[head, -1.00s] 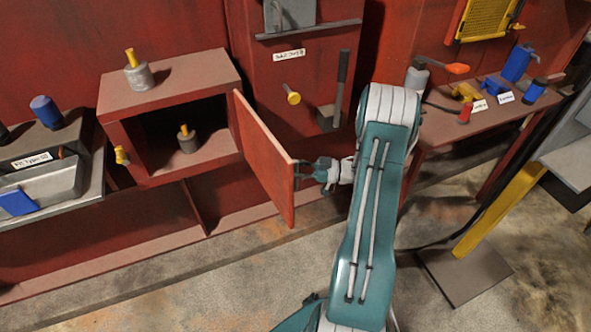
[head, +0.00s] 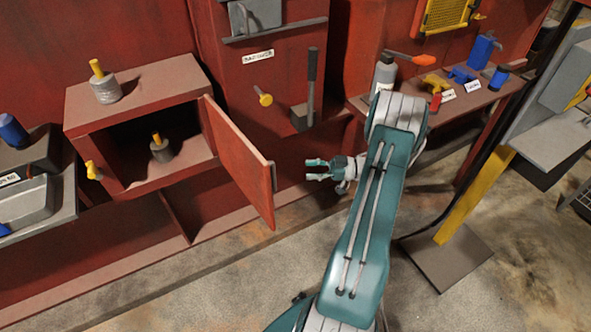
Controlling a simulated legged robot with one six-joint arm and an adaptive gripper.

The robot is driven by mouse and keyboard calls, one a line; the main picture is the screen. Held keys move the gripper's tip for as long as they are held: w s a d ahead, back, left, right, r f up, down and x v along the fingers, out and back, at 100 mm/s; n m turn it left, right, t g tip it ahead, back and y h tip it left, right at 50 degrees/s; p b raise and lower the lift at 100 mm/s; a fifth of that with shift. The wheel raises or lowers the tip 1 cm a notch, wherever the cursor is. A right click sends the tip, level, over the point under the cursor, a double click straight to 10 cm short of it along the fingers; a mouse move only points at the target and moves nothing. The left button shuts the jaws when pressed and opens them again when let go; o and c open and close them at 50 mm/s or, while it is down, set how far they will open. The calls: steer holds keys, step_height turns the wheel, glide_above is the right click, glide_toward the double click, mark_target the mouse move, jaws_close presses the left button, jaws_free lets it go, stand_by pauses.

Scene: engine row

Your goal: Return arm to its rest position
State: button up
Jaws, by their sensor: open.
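My gripper (head: 318,169) is in the middle of the head view, pointing left, with its fingers apart and nothing between them. It is to the right of the open red cabinet door (head: 240,165), with a clear gap between the fingertips and the door's handle (head: 273,176). The red cabinet (head: 98,121) stands open, its door swung out towards me. Inside it stands a grey weight-like piece with a yellow top (head: 160,152).
A similar grey piece with a yellow knob (head: 105,88) stands on the cabinet top. A lever (head: 312,85) and yellow knob (head: 263,98) are on the wall. A shelf with tools (head: 440,105) is at right. A yellow post (head: 466,190) stands right of my arm.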

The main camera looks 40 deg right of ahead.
steer(key=shift+s+d, duration=0.3)
steer(key=shift+w, duration=0.1)
